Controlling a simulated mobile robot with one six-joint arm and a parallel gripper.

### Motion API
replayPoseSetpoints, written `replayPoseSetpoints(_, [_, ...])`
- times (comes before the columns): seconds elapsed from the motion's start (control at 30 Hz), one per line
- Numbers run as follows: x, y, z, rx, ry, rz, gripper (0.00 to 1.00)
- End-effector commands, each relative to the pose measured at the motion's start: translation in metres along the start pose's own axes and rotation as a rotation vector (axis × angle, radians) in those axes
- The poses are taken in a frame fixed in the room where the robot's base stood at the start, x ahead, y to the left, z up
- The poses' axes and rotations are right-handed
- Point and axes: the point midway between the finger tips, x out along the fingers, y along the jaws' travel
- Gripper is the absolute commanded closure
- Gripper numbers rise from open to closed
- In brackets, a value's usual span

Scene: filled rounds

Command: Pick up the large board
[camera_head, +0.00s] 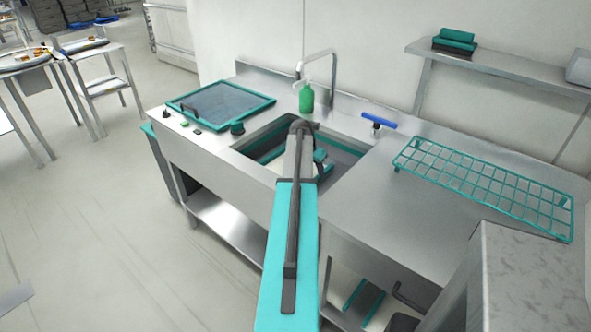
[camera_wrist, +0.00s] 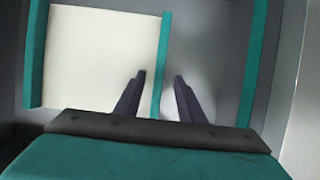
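In the wrist view, a pale board (camera_wrist: 95,60) with teal edge strips lies below my gripper. It fills the left half of the picture. Its right teal strip runs between the two dark fingers of my gripper (camera_wrist: 158,78). The fingers stand apart, and I cannot tell whether they touch the strip. To the right is a grey-white surface with another teal strip (camera_wrist: 255,60); I cannot tell whether it is a second board.
A teal-rimmed tray (camera_head: 222,103) lies left of the sink. A green bottle (camera_head: 306,98) and a tap (camera_head: 333,70) stand behind it. A blue-handled tool (camera_head: 378,121) and a teal wire rack (camera_head: 485,187) are on the right. The counter before the rack is clear.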

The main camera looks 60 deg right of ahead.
Motion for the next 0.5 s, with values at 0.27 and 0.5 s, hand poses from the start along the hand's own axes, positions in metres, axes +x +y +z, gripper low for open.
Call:
replayPoseSetpoints(0.27, [0.0004,-0.0005,0.0002,0.001,0.000,0.000,0.64])
replayPoseSetpoints(0.5, [0.0098,-0.0004,0.0015,0.001,0.001,-0.001,0.64])
